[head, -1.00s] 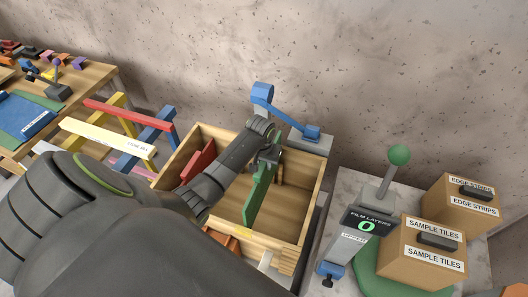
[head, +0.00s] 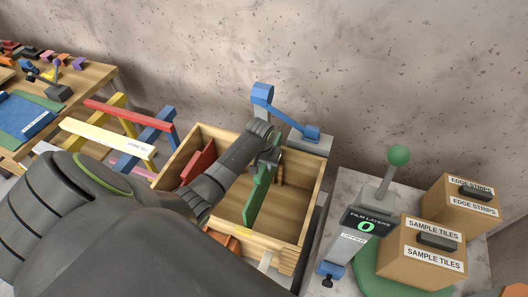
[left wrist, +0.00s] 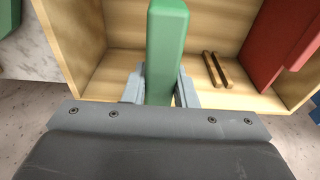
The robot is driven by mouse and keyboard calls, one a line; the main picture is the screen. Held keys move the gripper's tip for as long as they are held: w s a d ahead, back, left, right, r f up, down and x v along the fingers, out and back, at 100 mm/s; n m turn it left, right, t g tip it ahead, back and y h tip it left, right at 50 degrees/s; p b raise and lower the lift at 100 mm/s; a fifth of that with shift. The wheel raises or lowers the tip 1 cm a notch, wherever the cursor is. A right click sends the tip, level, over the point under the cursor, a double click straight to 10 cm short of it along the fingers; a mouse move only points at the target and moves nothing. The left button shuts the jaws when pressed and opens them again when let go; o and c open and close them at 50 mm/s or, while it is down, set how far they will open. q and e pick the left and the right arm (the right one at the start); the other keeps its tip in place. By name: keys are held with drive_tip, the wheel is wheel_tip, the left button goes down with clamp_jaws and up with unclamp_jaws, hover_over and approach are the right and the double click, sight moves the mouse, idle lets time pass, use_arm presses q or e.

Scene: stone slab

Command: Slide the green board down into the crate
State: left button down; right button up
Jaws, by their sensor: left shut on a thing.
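The green board (head: 258,198) stands on edge inside the wooden crate (head: 313,208), with its lower part between the crate walls. My left gripper (head: 269,156) is shut on the board near its far upper end. In the left wrist view the green board (left wrist: 165,50) lies between the two grey fingers (left wrist: 160,85), with the crate floor (left wrist: 108,72) below. Whether the board's lower edge touches the floor cannot be told. My right gripper is not in view.
A red board (head: 198,163) leans in the crate's left part; orange pieces lie near its front. Two small wooden rails (left wrist: 218,70) stand on the crate floor. A blue lever (head: 285,112) stands behind; a counter stand (head: 364,226) and boxes (head: 420,255) sit to the right.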

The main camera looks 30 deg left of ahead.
sight(264, 181)
use_arm(q)
drive_tip(key=shift+f+b, duration=0.55)
drive_tip(key=shift+f, duration=0.5)
drive_tip(key=shift+p, duration=0.4)
drive_tip(key=shift+f, duration=0.15)
drive_tip(key=shift+f+b, duration=1.6)
drive_tip(key=shift+f, duration=0.75)
drive_tip(key=shift+p, duration=0.35)
drive_tip(key=shift+f, duration=0.15)
